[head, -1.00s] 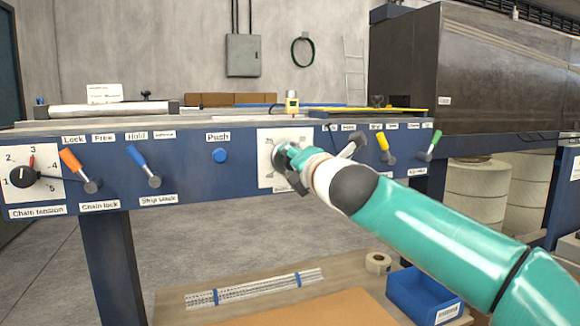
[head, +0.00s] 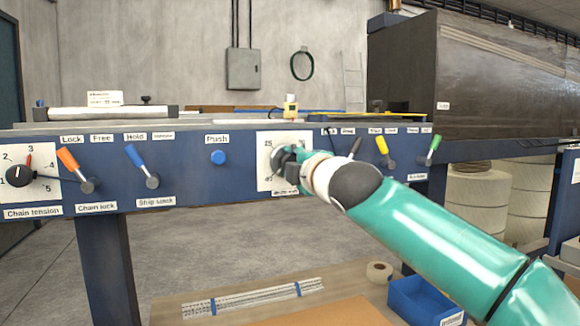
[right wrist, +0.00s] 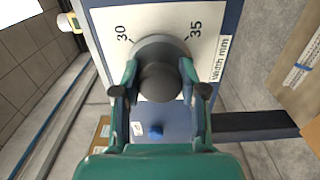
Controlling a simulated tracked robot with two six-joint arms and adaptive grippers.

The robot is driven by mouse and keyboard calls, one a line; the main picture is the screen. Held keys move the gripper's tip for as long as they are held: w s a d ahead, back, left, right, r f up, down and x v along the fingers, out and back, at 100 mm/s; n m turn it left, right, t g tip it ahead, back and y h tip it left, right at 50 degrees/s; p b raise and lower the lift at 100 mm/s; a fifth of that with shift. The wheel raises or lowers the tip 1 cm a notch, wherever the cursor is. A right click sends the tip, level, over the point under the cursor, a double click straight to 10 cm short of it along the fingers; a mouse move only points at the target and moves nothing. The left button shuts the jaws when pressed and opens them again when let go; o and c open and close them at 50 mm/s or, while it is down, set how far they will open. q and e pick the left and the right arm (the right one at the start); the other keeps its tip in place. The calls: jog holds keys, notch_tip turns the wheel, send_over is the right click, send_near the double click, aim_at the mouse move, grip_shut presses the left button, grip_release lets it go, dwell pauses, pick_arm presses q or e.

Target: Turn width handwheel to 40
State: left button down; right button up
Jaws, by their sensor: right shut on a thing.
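The width handwheel is a round dark knob on a white dial plate (head: 264,177) in the blue front panel. In the right wrist view the handwheel (right wrist: 160,75) shows close up, with the numbers 30 and 35 and the label "Width mm" on the plate (right wrist: 160,20) around it. My right gripper (head: 288,165) is at the dial and covers most of the handwheel in the head view. In the right wrist view the right gripper (right wrist: 160,88) has one finger on each side of the knob, shut on it. The wheel's setting cannot be read. My left gripper is not in view.
A black pointed lever (head: 354,147), a yellow lever (head: 383,149) and a green lever (head: 433,149) stand right of the dial. A blue push button (head: 218,157) is to its left. A blue bin (head: 420,297) sits on the low shelf.

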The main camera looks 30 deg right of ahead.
jog(key=shift+w+a, duration=0.1)
jog(key=shift+a, duration=0.05)
jog(key=o, duration=0.8)
jog(key=shift+c, duration=0.2)
jog(key=o, duration=0.4)
jog(key=shift+w+f, duration=0.15)
jog(key=shift+s, duration=0.2)
jog(key=shift+s, duration=0.25)
jog(key=v, duration=1.1)
jog(key=shift+s+a, duration=0.1)
jog(key=shift+a, duration=0.05)
